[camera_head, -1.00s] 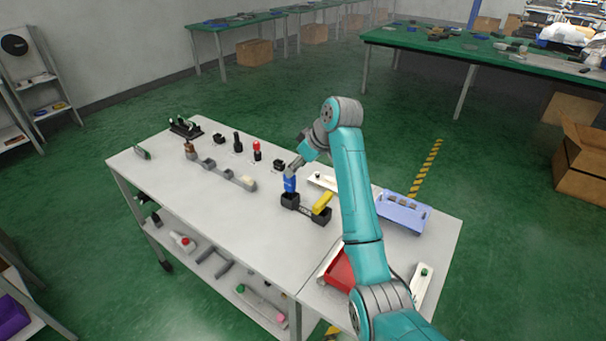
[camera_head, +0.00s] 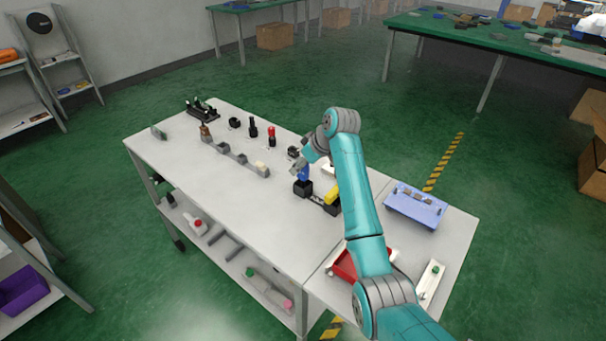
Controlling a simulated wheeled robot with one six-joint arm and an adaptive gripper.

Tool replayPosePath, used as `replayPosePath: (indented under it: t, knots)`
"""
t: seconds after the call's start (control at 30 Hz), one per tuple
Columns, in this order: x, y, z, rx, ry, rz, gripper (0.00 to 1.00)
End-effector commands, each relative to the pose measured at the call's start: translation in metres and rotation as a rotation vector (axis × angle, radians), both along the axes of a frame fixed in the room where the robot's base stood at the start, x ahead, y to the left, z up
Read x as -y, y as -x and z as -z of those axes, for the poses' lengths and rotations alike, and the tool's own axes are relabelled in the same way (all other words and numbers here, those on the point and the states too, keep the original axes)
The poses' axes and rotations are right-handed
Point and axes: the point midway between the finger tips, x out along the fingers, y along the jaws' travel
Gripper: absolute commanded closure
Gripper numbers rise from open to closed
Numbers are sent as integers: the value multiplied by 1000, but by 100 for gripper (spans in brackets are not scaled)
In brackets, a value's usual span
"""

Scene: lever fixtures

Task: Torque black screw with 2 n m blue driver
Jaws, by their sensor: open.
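The blue driver (camera_head: 303,174) stands upright in a black holder (camera_head: 303,189) near the middle of the white table. My gripper (camera_head: 300,166) is open at the upper part of the blue driver. I cannot tell whether its fingers are around the handle or beside it, or whether they touch it. A yellow driver (camera_head: 332,195) sits tilted in the same holder row, just right of the blue one. The black screw is too small to make out. A light blue fixture (camera_head: 415,206) with small parts on it lies at the table's right end.
A red bin (camera_head: 347,266) and a white fixture with a green button (camera_head: 432,281) are at the front right. Red (camera_head: 271,136) and black (camera_head: 253,130) upright tools and a grey block rail (camera_head: 238,158) stand to the left. The table's front left is clear.

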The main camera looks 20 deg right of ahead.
Motion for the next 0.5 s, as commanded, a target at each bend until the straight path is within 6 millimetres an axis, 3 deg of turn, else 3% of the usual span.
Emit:
replayPosePath:
  t: [0.13,0.4,0.5]
  knots:
    - [-5,-6,12,-1,0,-1,46]
    - [-5,-8,14,1,0,1,46]
    - [-5,-8,14,1,0,1,68]
